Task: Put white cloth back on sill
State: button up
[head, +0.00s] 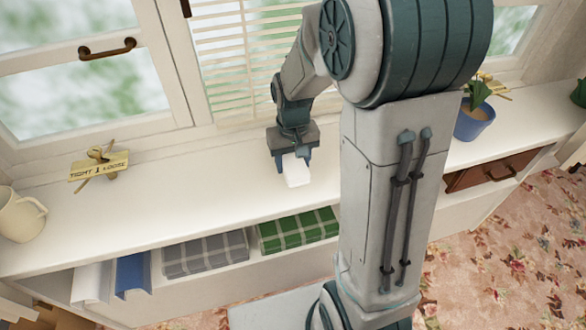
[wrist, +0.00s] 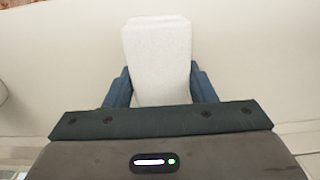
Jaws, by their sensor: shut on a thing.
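The white cloth (head: 297,171) is a small folded block at my gripper, over the white sill (head: 215,185). My gripper (head: 294,163) points down at the sill below the window, its dark blue fingers on either side of the cloth. In the wrist view the cloth (wrist: 157,60) sits between the two blue fingers (wrist: 157,88) and reaches out past their tips. The gripper is shut on it. The cloth is at or just above the sill surface; I cannot tell whether it touches.
A wooden sign (head: 99,166) and a cream mug (head: 20,215) stand on the sill at left. A blue plant pot (head: 474,120) stands at right. Folded grey (head: 205,254) and green (head: 298,230) checked cloths lie on the shelf below. The sill between sign and gripper is clear.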

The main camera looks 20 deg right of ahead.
jog(key=shift+f, duration=2)
jog(key=shift+f, duration=0.1)
jog(key=shift+f+b, duration=0.15)
jog(key=shift+b, duration=0.2)
jog(key=o, duration=0.9)
jog(key=shift+o, duration=0.2)
